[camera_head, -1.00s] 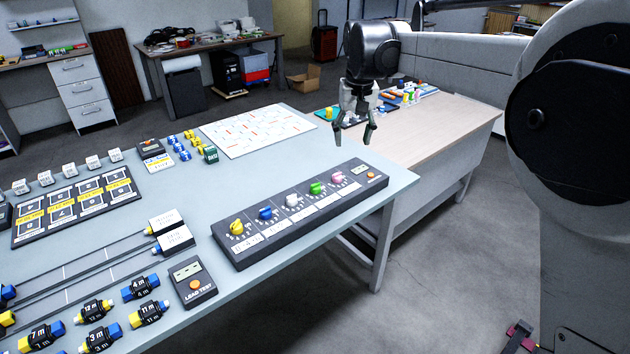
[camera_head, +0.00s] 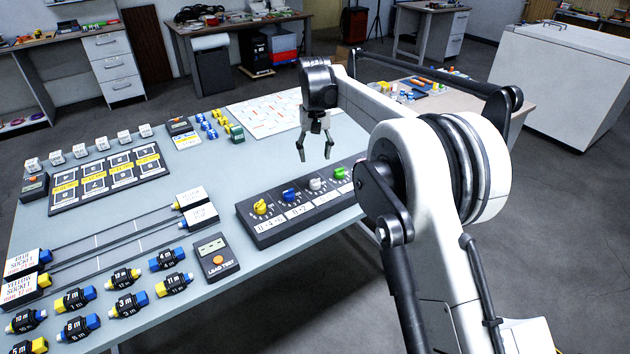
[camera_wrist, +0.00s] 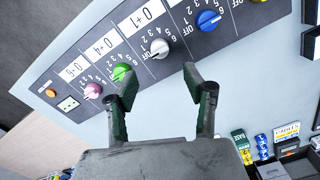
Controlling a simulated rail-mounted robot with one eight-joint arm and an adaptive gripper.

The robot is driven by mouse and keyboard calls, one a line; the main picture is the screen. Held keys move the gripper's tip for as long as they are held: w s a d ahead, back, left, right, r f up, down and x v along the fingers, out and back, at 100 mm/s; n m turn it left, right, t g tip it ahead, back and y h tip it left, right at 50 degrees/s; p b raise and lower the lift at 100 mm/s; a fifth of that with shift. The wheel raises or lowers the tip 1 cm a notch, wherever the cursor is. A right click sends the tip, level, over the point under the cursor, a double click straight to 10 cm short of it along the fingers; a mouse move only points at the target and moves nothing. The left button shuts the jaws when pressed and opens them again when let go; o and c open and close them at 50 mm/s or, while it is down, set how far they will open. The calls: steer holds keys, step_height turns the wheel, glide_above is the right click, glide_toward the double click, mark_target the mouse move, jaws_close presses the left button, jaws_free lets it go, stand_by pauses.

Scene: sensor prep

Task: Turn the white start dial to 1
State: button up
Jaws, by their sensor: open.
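The white start dial (camera_head: 317,184) sits on the dark dial panel (camera_head: 262,238), between the blue dial (camera_head: 289,195) and the green dial (camera_head: 341,173). In the wrist view the white dial (camera_wrist: 159,48) is ahead of the fingertips, near the middle, with a number scale around it and a "0→1" label beside it. My gripper (camera_head: 314,156) is open and empty, pointing down above the panel's far side. In the wrist view its fingers (camera_wrist: 158,82) are spread apart and touch no dial. The panel's right end is hidden behind my arm in the head view.
A yellow dial (camera_head: 260,206) is at the panel's left end. A pink dial (camera_wrist: 93,91) shows in the wrist view. A white chart sheet (camera_head: 270,114) lies behind the panel. A lead test box (camera_head: 215,258) stands to its left. Bare table lies around the panel.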

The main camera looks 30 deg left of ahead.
mark_target(315, 180)
step_height(315, 180, down, 10)
steer(key=shift+f, duration=0.2)
stand_by(0.3)
steer(key=c, duration=1.1)
